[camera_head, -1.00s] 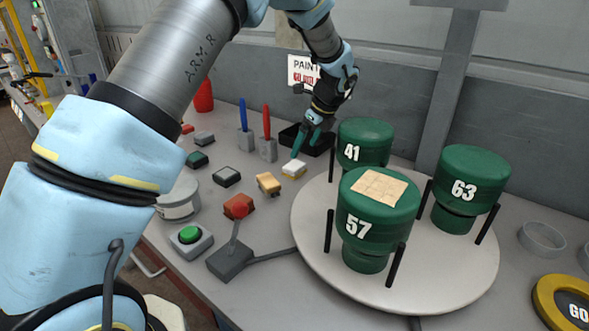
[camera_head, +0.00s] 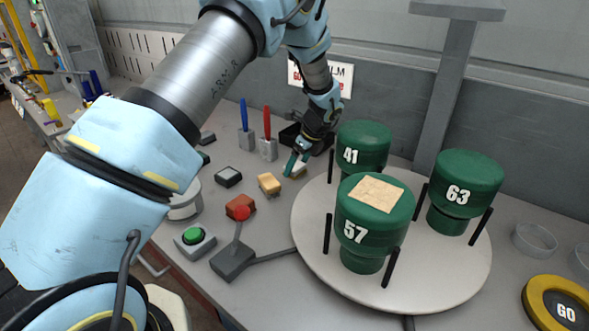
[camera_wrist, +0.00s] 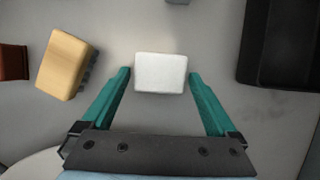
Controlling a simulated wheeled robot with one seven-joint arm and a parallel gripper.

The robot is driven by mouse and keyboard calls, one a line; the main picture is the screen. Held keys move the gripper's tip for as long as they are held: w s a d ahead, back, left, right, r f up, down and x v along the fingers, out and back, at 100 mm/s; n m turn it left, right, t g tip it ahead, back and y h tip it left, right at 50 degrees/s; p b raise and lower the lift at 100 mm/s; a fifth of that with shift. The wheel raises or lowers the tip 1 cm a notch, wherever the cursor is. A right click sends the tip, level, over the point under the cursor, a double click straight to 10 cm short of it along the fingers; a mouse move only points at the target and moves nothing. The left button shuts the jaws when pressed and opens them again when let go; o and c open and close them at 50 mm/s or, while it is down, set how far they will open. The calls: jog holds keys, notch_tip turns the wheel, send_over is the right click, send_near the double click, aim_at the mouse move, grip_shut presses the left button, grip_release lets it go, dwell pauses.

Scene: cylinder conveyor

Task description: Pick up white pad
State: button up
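The white pad (camera_wrist: 161,73) lies on the table, in the upper middle of the wrist view. In the head view the white pad (camera_head: 299,169) is partly hidden by my gripper (camera_head: 294,164). In the wrist view my gripper (camera_wrist: 160,80) is open, with one green finger to the left of the pad and one to the right. The fingertips are level with the pad's sides, and gaps show between pad and fingers. I cannot tell the exact height of the fingertips above the table.
A yellow pad (camera_wrist: 66,64) lies close to the left finger, with a red-brown pad (camera_wrist: 12,62) farther left. A black tray (camera_wrist: 280,45) is at right. The turntable (camera_head: 310,225) carries green cylinders, including one numbered 41 (camera_head: 363,146) near my gripper.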

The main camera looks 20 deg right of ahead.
aim_at(297, 166)
jog(key=c, duration=1.1)
notch_tip(297, 166, up, 10)
jog(key=b, duration=0.3)
